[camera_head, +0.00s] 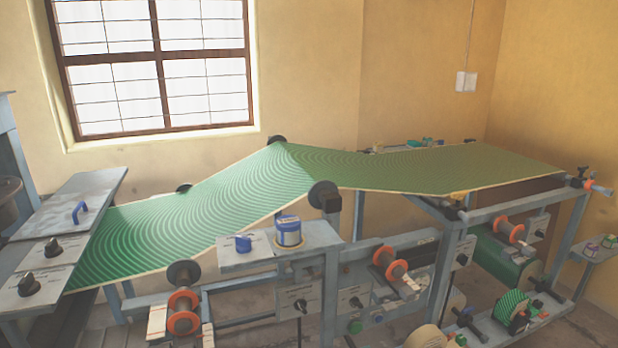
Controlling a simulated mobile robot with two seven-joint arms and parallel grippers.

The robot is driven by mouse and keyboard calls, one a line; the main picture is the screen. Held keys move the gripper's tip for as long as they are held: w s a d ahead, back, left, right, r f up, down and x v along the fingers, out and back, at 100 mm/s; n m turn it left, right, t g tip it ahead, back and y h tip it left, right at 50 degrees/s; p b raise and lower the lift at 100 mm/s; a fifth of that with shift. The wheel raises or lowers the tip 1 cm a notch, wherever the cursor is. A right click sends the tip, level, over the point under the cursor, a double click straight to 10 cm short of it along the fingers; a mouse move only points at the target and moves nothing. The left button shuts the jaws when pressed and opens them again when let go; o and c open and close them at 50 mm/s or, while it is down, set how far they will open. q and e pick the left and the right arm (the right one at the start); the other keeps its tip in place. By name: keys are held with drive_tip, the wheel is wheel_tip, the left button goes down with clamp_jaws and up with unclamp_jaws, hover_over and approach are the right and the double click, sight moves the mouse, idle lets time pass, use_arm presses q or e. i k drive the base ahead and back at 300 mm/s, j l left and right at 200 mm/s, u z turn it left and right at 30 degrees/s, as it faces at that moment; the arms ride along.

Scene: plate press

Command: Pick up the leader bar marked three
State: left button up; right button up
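I cannot pick out a leader bar marked three in the head view; no such marking is readable. A pale block (157,321) and another pale piece (207,336) show by an orange-ended roller (183,312) at the bottom left, but I cannot tell what they are. A long green patterned sheet (210,208) with pale edges runs across the machine, rising over a hump and then lying flatter to the right. Neither of my grippers is in view.
A grey-blue frame (331,290) with rollers and knobs fills the lower view. A blue-topped can (288,231) stands on a grey shelf beside a blue knob (243,243). A panel with a blue handle (79,212) is at left. Small spools (601,244) sit at right.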

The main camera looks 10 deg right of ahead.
sight(538, 304)
drive_tip(key=z, duration=1.65)
drive_tip(key=i+l+z, duration=0.35)
drive_tip(key=i, duration=0.4)
drive_tip(key=i+z, duration=0.3)
drive_tip(key=i, duration=0.45)
drive_tip(key=i+u, duration=0.15)
drive_tip(key=i, duration=0.25)
drive_tip(key=i+l+u, duration=0.2)
drive_tip(key=i, duration=0.25)
drive_tip(key=i+l+u, duration=0.15)
drive_tip(key=i, duration=0.25)
drive_tip(key=i+l+u, duration=0.1)
drive_tip(key=i+u, duration=0.2)
drive_tip(key=u, duration=0.2)
drive_tip(key=i+l+u, duration=0.25)
drive_tip(key=u, duration=0.2)
drive_tip(key=i+l+u, duration=0.3)
drive_tip(key=u, duration=0.2)
drive_tip(key=i+l+u, duration=0.15)
drive_tip(key=l+u, duration=0.35)
drive_tip(key=j, duration=0.1)
